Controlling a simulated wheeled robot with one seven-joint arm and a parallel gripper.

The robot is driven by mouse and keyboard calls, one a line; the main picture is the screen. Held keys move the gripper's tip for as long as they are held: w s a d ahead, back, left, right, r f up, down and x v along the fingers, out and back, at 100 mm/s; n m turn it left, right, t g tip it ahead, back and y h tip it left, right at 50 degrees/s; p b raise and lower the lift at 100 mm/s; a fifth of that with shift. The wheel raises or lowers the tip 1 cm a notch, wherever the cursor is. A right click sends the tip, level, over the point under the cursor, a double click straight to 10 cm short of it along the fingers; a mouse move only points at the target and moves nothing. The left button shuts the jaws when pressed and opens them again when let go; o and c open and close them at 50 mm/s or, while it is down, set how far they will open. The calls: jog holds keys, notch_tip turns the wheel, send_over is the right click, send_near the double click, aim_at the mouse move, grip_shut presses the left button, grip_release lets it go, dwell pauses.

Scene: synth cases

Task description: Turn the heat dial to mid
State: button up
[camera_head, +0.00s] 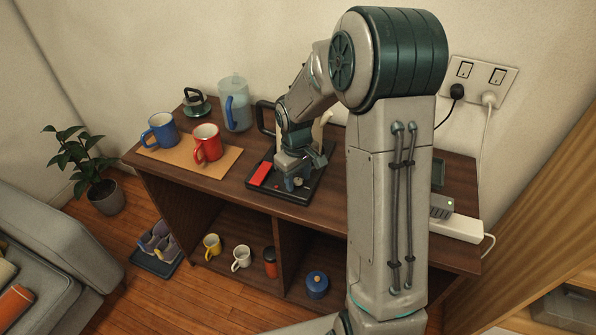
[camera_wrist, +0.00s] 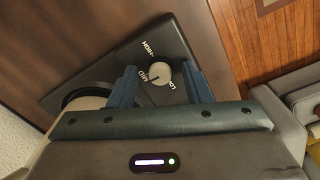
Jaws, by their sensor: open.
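The heat dial (camera_wrist: 160,73) is a small pale round knob on a dark panel (camera_wrist: 110,67), with HIGH, MID and LOW lettered around it in the wrist view. A small dark mark shows on the knob's left side, near MID, but it is too small to read its setting surely. My gripper (camera_wrist: 161,84) is open, with one blue finger on either side of the dial; I cannot tell whether they touch it. In the head view my gripper (camera_head: 297,180) is low over the dark appliance base (camera_head: 283,203), beside its red part (camera_head: 259,174).
A pale kettle-like vessel (camera_head: 321,130) with a dark handle stands behind my gripper. A blue mug (camera_head: 161,132) and a red mug (camera_head: 207,143) stand on a tan mat (camera_head: 180,162) to the left. A blue pitcher (camera_head: 235,105) stands behind them. The tabletop's right part is largely hidden by my arm.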

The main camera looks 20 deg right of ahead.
aim_at(297, 182)
notch_tip(297, 182, up, 14)
jog(key=shift+s+a, duration=0.15)
jog(key=shift+a, duration=0.1)
jog(key=shift+f, duration=0.15)
dwell(0.3)
jog(key=s+r+m+t, duration=0.1)
jog(key=s+m, duration=0.4)
jog(key=s, duration=1.6)
jog(key=shift+s+r+m+t, duration=0.2)
jog(key=shift+m+t, duration=0.2)
jog(key=shift+t, duration=0.5)
